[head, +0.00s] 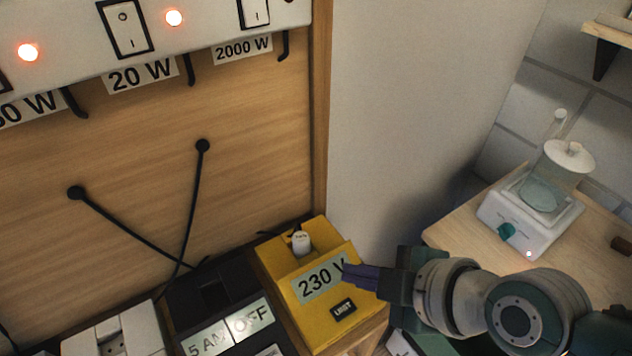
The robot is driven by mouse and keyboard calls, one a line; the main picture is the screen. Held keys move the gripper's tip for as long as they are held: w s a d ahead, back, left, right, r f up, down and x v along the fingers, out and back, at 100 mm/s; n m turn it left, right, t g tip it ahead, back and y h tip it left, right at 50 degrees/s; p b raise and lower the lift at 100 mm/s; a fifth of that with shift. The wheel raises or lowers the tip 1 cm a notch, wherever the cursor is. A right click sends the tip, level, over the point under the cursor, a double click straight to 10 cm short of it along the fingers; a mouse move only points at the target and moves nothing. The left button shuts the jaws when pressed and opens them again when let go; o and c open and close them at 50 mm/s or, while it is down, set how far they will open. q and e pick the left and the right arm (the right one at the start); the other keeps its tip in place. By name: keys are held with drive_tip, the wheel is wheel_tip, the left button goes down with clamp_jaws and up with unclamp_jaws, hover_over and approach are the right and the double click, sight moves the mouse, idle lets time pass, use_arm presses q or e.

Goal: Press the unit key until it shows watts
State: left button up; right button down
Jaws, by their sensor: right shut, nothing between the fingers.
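A yellow meter (276,280) stands at the lower middle of the head view. The black unit key (343,309) is on the meter's face just below the display and is in plain sight. A white plug or knob (301,241) sits on the meter's upper part. My right gripper (350,273) is shut and empty. It comes in from the right, its tips over the display's right end, above the key in the picture. I cannot tell whether it touches the meter. My left gripper is not in view.
A black box (211,320) reading "5 AM" and "OFF" stands left of the meter, with a white socket (113,338) beyond it. A switch panel (80,45) with lit lamps and watt labels hangs above. A white appliance (530,215) with a glass jar stands on the right.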

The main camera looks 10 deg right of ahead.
sight(350, 312)
wheel_tip(350, 312, down, 9)
drive_tip(key=b, duration=0.8)
drive_tip(key=shift+r, duration=0.1)
drive_tip(key=shift+b, duration=0.35)
idle(1.5)
drive_tip(key=shift+f+b, duration=0.3)
drive_tip(key=shift+f, duration=0.1)
drive_tip(key=shift+f+b, duration=0.35)
drive_tip(key=shift+b, duration=0.05)
idle(0.4)
drive_tip(key=shift+r, duration=0.1)
drive_tip(key=shift+r+p, duration=0.7)
drive_tip(key=shift+p, duration=0.05)
